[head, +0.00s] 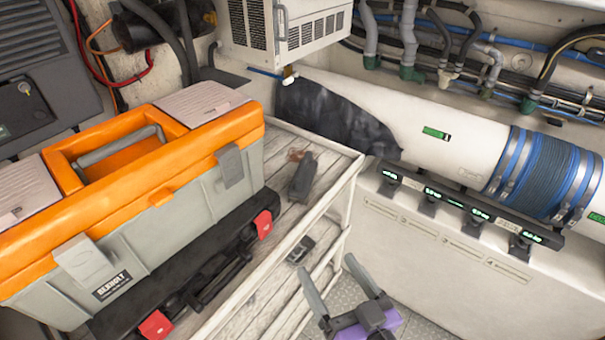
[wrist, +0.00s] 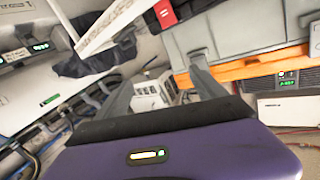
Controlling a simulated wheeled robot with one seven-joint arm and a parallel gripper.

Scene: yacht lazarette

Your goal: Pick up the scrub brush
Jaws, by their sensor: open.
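A dark, elongated block (head: 302,177) lies on the wooden top shelf, right of the toolbox. It may be the scrub brush, but its bristles cannot be made out. A smaller dark object with a grey patch (head: 300,248) lies lower, on the shelf below; I cannot tell what it is. My gripper (head: 324,264) is open and empty, at the bottom of the head view, in front of the rack's right side and apart from the dark block. In the wrist view its two grey fingers (wrist: 163,70) are spread with nothing between them. No brush is clearly recognisable in the wrist view.
An orange and grey toolbox (head: 160,190) on a black base fills the rack's left part. The rack's pale rail (head: 335,188) edges the top shelf. A white pipe (head: 460,150) and a row of labelled dark fittings (head: 455,203) stand to the right. A small brown item (head: 297,155) lies behind the block.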

